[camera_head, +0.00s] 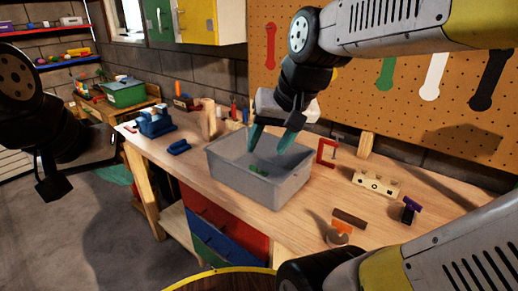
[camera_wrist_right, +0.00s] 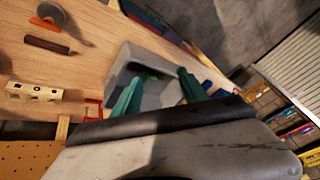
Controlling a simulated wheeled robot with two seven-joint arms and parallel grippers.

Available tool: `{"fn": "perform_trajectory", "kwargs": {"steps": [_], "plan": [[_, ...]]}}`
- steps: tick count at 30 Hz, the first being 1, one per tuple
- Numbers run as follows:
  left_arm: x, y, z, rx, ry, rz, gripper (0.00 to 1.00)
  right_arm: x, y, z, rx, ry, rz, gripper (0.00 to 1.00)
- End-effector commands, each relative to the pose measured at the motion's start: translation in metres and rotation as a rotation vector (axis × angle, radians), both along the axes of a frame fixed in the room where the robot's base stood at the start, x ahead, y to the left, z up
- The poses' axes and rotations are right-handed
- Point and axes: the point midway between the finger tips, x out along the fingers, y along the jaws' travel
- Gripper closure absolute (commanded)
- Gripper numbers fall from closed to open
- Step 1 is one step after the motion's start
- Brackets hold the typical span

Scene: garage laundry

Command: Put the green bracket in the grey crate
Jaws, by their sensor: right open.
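The grey crate (camera_head: 285,190) stands on the wooden workbench. The green bracket (camera_head: 259,171) lies inside it on the crate floor, small and partly shaded. My right gripper (camera_head: 270,143) is open, with its two teal fingers apart and pointing down over the crate's opening, above the bracket and not holding it. In the right wrist view the fingers (camera_wrist_right: 157,92) reach over the crate (camera_wrist_right: 155,100), with a dark green shape inside it. My left gripper (camera_head: 55,185) is dark at the left edge, over the floor; its fingers cannot be made out.
A blue vise (camera_head: 155,122) stands left. A pegboard (camera_head: 400,80) rises behind.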

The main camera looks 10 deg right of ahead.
Motion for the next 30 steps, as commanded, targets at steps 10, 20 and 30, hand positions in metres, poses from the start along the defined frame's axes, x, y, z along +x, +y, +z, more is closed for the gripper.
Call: {"fn": "perform_trajectory", "kwargs": {"steps": [10, 20, 30], "plan": [[0.000, 0.000, 0.000, 0.000, 0.000, 0.000, 1.00, -0.039, 0.005, -0.008, -0.054, -0.118, 0.133, 0.49], [0.000, 0.000, 0.000, 0.000, 0.000, 0.000, 1.00, -0.038, 0.005, -0.007, -0.054, -0.116, 0.132, 0.49], [0.000, 0.000, 0.000, 0.000, 0.000, 0.000, 1.00, -0.038, 0.005, -0.007, -0.053, -0.116, 0.131, 0.49]]}}
